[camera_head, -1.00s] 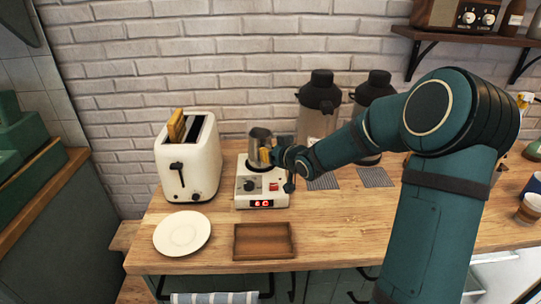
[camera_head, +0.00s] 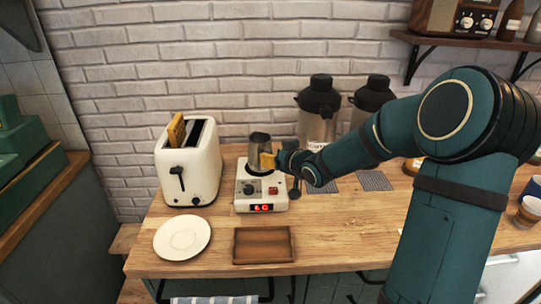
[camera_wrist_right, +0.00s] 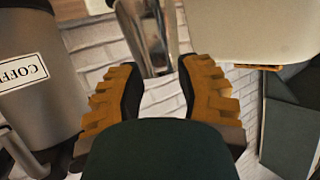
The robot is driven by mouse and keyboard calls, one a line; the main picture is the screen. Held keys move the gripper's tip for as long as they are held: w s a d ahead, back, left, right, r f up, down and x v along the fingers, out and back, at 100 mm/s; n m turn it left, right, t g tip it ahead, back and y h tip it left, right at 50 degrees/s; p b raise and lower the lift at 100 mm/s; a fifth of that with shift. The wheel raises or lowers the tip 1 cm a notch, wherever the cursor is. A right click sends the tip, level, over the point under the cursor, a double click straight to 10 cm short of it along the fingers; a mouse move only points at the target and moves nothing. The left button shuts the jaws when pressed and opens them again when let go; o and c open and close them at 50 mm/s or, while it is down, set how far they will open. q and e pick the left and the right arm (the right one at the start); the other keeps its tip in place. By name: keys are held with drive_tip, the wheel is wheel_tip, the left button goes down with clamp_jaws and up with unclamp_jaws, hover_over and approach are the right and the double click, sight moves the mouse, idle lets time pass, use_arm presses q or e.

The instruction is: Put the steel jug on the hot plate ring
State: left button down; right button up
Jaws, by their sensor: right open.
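The steel jug (camera_head: 260,148) stands upright at the back of the white hot plate (camera_head: 249,198), over its ring, which is mostly hidden beneath it. In the right wrist view the jug (camera_wrist_right: 153,38) is at the top, just beyond the fingers. My right gripper (camera_head: 269,161) is at the jug's right side. In the right wrist view the right gripper (camera_wrist_right: 155,92) is open, with a gap between its orange-padded fingers and nothing held between them. My left gripper is not in view.
A white toaster (camera_head: 190,168) with bread stands left of the hot plate. A white plate (camera_head: 182,237) and a brown wooden tray (camera_head: 263,246) lie in front. Coffee dispensers (camera_head: 318,108) stand behind at right, close to my arm.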

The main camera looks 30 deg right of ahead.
drive_tip(key=p+v, duration=0.2)
drive_tip(key=v, duration=0.7)
drive_tip(key=shift+s, duration=0.25)
